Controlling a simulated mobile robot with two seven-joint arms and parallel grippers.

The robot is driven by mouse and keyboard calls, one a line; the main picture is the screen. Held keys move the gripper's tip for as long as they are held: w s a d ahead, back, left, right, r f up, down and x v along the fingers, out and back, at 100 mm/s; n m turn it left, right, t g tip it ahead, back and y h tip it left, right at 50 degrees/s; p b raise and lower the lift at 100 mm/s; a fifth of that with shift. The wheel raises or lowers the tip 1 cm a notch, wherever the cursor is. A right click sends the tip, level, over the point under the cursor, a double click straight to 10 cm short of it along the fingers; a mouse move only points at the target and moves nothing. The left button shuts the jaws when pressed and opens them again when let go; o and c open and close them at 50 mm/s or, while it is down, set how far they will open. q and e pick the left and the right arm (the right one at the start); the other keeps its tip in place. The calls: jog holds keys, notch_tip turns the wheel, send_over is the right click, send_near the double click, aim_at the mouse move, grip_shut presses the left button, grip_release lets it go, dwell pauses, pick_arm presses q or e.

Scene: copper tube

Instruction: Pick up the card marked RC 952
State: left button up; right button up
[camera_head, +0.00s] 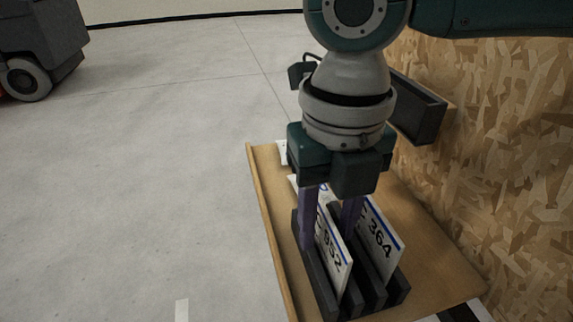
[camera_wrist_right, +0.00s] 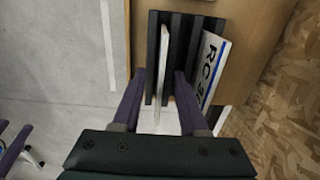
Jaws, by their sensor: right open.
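The white card marked 952 (camera_head: 333,255) stands in a slot of a dark slotted rack (camera_head: 322,285); its first letters are partly hidden. My right gripper (camera_head: 330,230) is open, pointing down, with one purple finger on each side of this card. In the right wrist view the card (camera_wrist_right: 163,65) shows edge-on between the open fingers, with gaps beside it. A second card, marked 364 (camera_head: 381,243), leans in the rack to the right. Purple finger-like parts (camera_wrist_right: 15,147), perhaps my left gripper, show at the wrist view's left edge; their state is unclear.
The rack stands on a brown board with a raised wooden edge (camera_head: 262,205) at left. A chipboard wall (camera_head: 500,140) rises close on the right, with a dark grey bin (camera_head: 425,112) by it. Another white card (camera_head: 283,152) is partly hidden behind my gripper. Open grey floor lies left.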

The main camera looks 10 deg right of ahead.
grip_shut()
jog(key=shift+r, duration=0.1)
dwell(0.7)
